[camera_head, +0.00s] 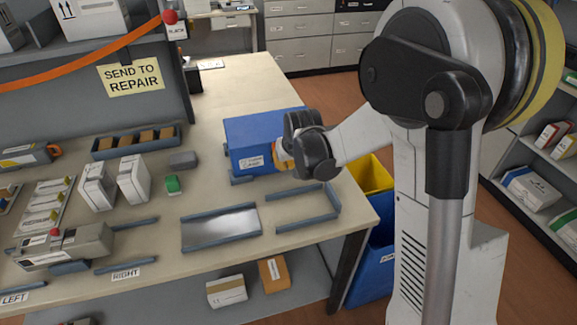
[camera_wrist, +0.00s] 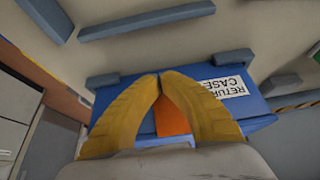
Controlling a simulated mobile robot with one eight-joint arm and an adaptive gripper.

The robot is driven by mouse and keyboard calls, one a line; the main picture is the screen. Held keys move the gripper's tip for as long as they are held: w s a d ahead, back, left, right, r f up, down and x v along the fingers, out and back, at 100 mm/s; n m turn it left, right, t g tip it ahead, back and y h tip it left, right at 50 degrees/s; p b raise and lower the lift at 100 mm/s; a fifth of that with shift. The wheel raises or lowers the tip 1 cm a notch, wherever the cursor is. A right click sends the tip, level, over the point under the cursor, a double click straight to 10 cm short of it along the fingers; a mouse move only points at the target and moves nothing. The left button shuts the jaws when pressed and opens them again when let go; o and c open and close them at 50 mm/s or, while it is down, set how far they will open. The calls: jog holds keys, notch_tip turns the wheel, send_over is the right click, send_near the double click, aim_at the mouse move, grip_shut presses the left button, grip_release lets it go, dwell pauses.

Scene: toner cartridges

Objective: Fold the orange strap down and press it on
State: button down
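The blue return case (camera_head: 262,133) stands on the bench near its right side, with a white label on its front. It also shows in the wrist view (camera_wrist: 115,98), with the label reading "RETURN CASE". An orange patch (camera_wrist: 172,118), which looks like the strap, shows between my fingers against the blue case; the rest of it is hidden. My gripper (camera_wrist: 160,75) has its two yellow fingers shut, tips together, over the case. In the head view my gripper (camera_head: 283,155) is at the case's right front. I cannot tell whether the strap is pinched or only behind the fingers.
Grey rails (camera_head: 220,210) and a rail corner (camera_head: 305,222) lie in front of the case. White cartridges (camera_head: 132,180), a green-capped item (camera_head: 173,184) and a grey block (camera_head: 183,160) stand to the left. Another orange band (camera_head: 80,67) hangs at the upper left.

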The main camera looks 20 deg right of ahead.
jog(key=shift+w+f, duration=0.65)
jog(key=shift+w, duration=0.2)
jog(key=shift+w+f+b, duration=0.2)
jog(key=shift+w+b, duration=0.1)
jog(key=shift+w, duration=0.25)
jog(key=shift+w, duration=0.15)
jog(key=shift+r, duration=0.15)
